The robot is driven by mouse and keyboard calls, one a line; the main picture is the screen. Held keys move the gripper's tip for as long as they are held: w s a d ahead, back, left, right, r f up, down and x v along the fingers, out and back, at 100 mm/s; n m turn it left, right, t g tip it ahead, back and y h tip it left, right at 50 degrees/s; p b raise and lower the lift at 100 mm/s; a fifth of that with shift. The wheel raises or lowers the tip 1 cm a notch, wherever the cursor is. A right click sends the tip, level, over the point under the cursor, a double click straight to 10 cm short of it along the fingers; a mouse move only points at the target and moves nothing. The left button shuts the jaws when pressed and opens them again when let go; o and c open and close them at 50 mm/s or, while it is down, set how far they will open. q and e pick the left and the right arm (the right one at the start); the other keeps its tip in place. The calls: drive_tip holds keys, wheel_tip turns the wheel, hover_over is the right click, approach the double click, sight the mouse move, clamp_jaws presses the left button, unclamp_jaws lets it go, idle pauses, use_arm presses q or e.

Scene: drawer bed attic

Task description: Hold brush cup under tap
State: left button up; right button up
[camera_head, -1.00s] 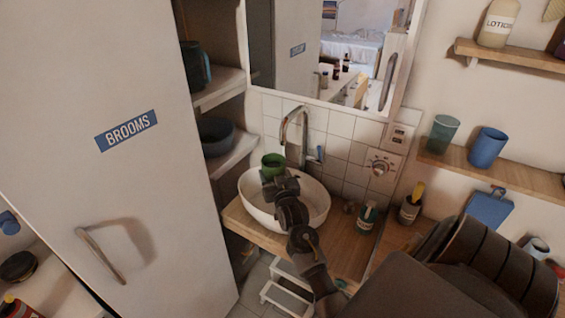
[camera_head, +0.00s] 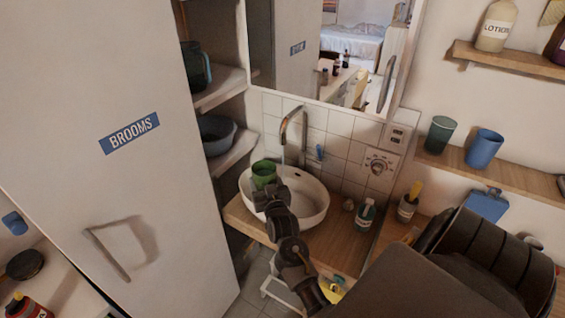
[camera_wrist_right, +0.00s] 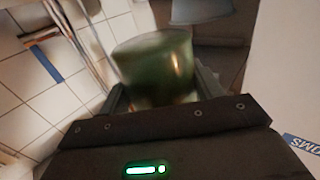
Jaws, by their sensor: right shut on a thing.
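The green cup (camera_head: 264,169) is held over the left part of the white oval basin (camera_head: 318,205) in the head view. My right gripper (camera_head: 267,186) is shut on it. The cup also shows, blurred, between the fingers in the right wrist view (camera_wrist_right: 155,65). It looks roughly upright, and its inside is hard to see. The curved metal tap (camera_head: 302,128) rises behind the basin. I cannot tell whether water runs. My left gripper is not in view.
The basin sits on a wooden counter (camera_head: 340,238) with a labelled bottle (camera_head: 365,215). A wall panel with a round knob (camera_head: 378,164) is at the right. A tall cabinet door marked BROOMS (camera_head: 150,200) stands at the left. A shelf (camera_head: 520,181) carries two cups.

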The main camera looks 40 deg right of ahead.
sight(258, 186)
drive_tip(key=shift+s+a+r+p, duration=0.15)
drive_tip(key=shift+s+a+p, duration=0.1)
drive_tip(key=shift+a, duration=0.55)
drive_tip(key=shift+s+a+r+p, duration=0.1)
drive_tip(key=shift+s+a+p, duration=0.15)
drive_tip(key=shift+a, duration=0.55)
drive_tip(key=shift+a, duration=0.1)
